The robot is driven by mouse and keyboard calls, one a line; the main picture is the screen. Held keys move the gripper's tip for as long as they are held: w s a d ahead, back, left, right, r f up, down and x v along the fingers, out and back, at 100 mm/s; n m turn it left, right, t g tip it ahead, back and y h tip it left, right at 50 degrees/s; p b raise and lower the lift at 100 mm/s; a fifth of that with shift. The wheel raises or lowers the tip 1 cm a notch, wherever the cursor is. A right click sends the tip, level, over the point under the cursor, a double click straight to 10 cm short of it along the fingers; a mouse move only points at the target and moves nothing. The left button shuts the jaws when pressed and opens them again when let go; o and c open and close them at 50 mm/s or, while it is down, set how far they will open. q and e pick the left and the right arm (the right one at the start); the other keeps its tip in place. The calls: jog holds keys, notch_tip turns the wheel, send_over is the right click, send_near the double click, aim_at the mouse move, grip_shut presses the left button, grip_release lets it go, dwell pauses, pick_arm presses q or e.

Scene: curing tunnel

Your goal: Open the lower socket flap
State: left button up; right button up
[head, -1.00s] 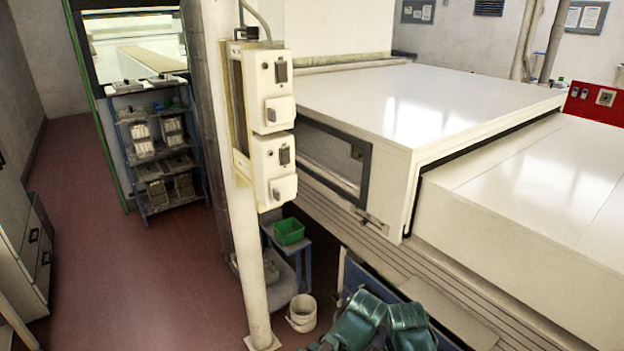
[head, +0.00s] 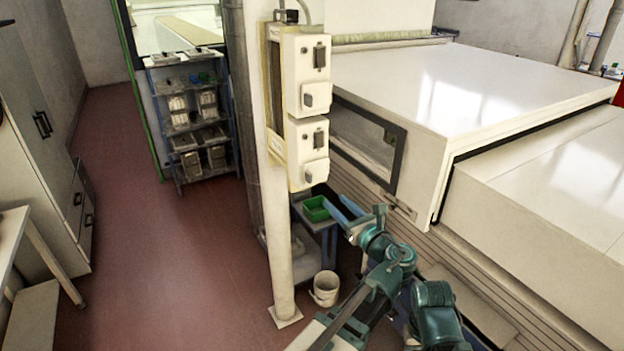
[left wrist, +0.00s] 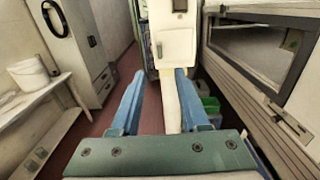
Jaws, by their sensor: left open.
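Two white socket boxes are stacked on a pale post in the head view. The lower socket box (head: 307,148) has a dark switch and, below it, a small grey flap (head: 309,172) that looks closed. My left gripper (head: 338,198) is open and empty, below and to the right of the lower box, apart from it in the picture. In the left wrist view, my left gripper's blue fingers (left wrist: 160,75) are spread wide, with the bottom of a white socket box (left wrist: 173,52) seen between and beyond them. My right gripper is not in view.
The post (head: 280,250) stands on the floor beside a white bucket (head: 326,288). A green bin (head: 316,208) sits on a small blue cart behind my gripper. The white tunnel housing (head: 470,90) with its dark-framed window (head: 365,145) lies to the right. Open red floor lies left.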

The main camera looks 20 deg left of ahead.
aim_at(311, 179)
pick_arm(q)
jog(key=x, duration=1.3)
jog(key=shift+w+a, duration=0.15)
jog(key=shift+a, duration=0.2)
grip_shut()
dwell(0.9)
